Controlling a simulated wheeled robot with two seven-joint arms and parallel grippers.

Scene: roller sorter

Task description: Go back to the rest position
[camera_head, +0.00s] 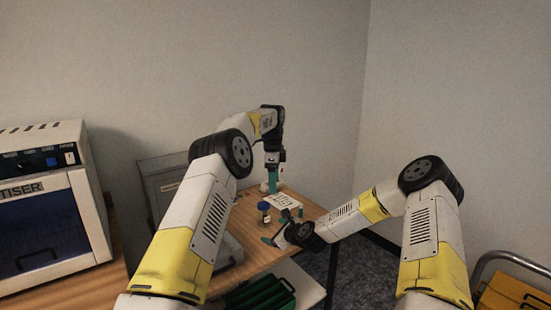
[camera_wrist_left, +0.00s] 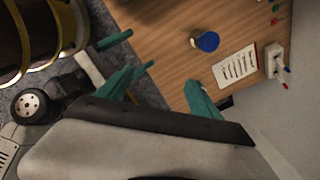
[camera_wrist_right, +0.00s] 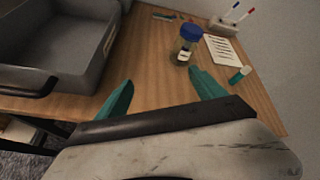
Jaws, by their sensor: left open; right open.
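My left gripper (camera_head: 272,180) points down above the far part of the wooden table, its teal fingers apart. In the left wrist view its fingers (camera_wrist_left: 160,90) are spread with nothing between them. My right gripper (camera_head: 279,228) is lower and nearer, over the front right edge of the table. In the right wrist view its fingers (camera_wrist_right: 160,92) are spread and empty. A jar with a blue lid (camera_wrist_right: 187,45) stands upright on the table beyond the right fingers, apart from them. It also shows in the left wrist view (camera_wrist_left: 207,41).
The wooden table (camera_head: 256,254) also holds a printed sheet (camera_wrist_right: 226,50), a white pen holder (camera_wrist_right: 222,26) and a grey bin (camera_wrist_right: 85,60). A small teal piece (camera_wrist_right: 240,75) lies near the sheet. A sanitiser cabinet (camera_head: 45,215) stands at left; an orange-topped cart (camera_head: 515,294) at lower right.

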